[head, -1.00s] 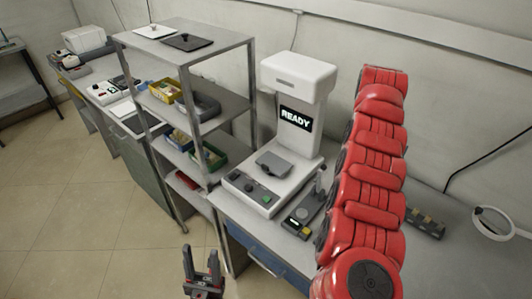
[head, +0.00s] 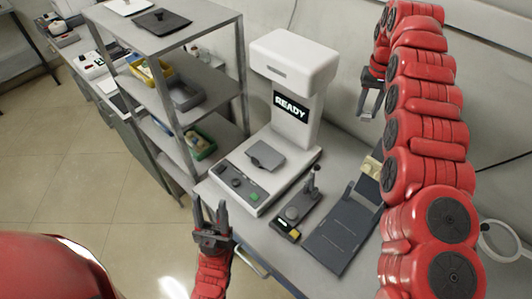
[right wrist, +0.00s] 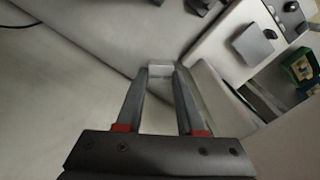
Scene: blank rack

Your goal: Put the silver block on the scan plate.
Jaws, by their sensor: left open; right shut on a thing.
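The silver block (right wrist: 160,71) is small and pale, held between the fingertips of my right gripper (right wrist: 159,78) in the right wrist view. My right gripper (head: 369,112) is raised to the right of the scanner in the head view, where I cannot make out the block. The scan plate (head: 266,155) is a bare grey square on the base of the white scanner (head: 292,80), whose screen reads READY. The plate also shows at the upper right of the right wrist view (right wrist: 254,45), apart from the block. My left gripper (head: 212,222) is open and empty in front of the bench.
A small device with a lever (head: 297,210) and a dark blue-grey tray (head: 345,230) are right of the scanner. A metal shelf rack (head: 224,89) with bins stands close on its left. A white ring (head: 502,240) is at the far right.

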